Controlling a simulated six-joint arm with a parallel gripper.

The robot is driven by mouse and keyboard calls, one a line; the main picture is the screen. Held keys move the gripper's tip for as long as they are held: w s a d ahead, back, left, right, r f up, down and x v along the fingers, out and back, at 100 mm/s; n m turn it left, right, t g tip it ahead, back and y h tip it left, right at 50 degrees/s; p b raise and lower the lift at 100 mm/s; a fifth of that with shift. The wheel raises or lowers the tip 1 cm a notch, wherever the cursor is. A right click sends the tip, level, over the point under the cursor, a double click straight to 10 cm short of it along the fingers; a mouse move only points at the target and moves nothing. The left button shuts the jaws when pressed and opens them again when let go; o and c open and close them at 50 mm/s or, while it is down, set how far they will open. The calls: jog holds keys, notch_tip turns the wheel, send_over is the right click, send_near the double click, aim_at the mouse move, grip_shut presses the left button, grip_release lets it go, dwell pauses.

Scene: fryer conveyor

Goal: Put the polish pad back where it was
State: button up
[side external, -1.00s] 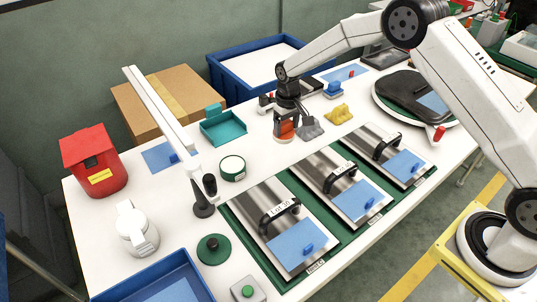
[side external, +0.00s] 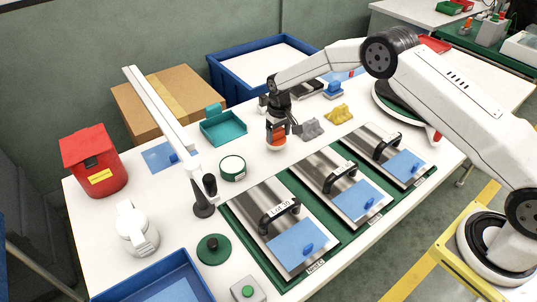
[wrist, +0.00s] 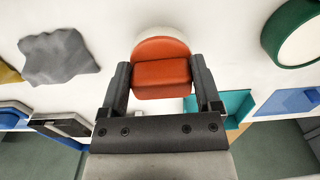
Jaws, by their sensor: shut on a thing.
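The polish pad, with an orange-red grip (side external: 277,132) and a pale underside, is in my gripper (side external: 276,137). In the wrist view the orange block (wrist: 161,77) sits between both fingers (wrist: 163,85), with its white rounded base beyond it. My gripper points down over the white table, between the grey lump and the teal tray. I cannot tell whether the pad's base touches the table or hangs just above it.
A grey lump (side external: 311,129) and a yellow one (side external: 339,113) lie to the right. A teal tray (side external: 224,128) and a green-rimmed round tin (side external: 232,168) stand to the left. Metal plates with black handles (side external: 270,223) lie in front on green mats. Bare table surrounds the pad.

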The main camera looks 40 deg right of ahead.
aim_at(279, 132)
jog(key=shift+f, duration=1)
jog(key=shift+f, duration=0.1)
jog(key=o, duration=1.1)
notch_tip(279, 132, up, 12)
jog(key=shift+r, duration=0.15)
